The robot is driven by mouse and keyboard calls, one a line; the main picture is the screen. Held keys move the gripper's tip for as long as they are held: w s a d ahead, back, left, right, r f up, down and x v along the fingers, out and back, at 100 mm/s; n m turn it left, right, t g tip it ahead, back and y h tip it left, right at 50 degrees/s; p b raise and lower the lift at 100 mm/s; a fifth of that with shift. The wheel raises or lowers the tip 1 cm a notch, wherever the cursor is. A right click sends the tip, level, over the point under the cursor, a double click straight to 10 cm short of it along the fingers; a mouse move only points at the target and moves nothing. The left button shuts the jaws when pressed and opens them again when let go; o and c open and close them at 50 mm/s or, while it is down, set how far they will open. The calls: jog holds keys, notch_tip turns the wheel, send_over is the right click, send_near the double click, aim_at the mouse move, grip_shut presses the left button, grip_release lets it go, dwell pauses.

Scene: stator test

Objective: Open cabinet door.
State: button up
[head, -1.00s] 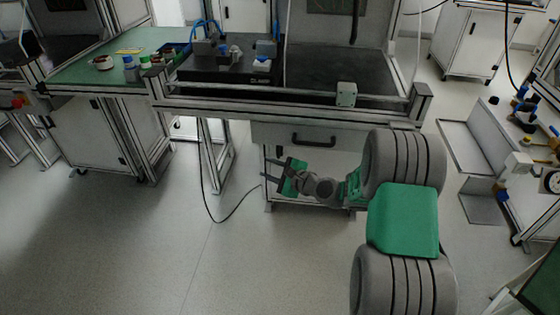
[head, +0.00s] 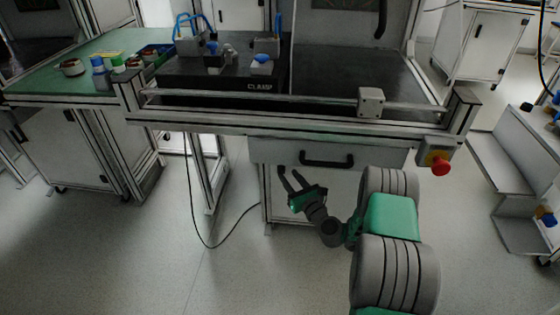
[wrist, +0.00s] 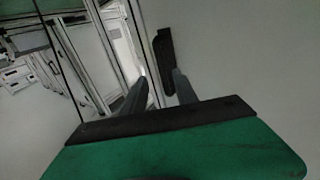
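The pale cabinet door (head: 338,178) is under the workbench, below a drawer, and partly hidden by my arm. It looks closed. In the wrist view the door (wrist: 245,60) fills the right side as a flat pale panel. A black upright handle (wrist: 163,48) sits near its left edge. My gripper (head: 289,172) is in front of the cabinet's left part. In the wrist view my gripper (wrist: 161,78) has its two fingers apart, with nothing held. The handle's lower end shows beyond and between the fingertips; contact cannot be told.
The drawer's black handle (head: 327,160) is just above my gripper. A red emergency button (head: 439,164) hangs at the bench's right. A black cable (head: 196,225) loops near the left bench legs. The floor in front is clear.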

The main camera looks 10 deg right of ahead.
jog(key=b+x, duration=0.1)
jog(key=x, duration=0.6)
jog(key=shift+d, duration=0.2)
jog(key=shift+w, duration=0.1)
jog(key=shift+c, duration=0.5)
grip_shut()
dwell(0.4)
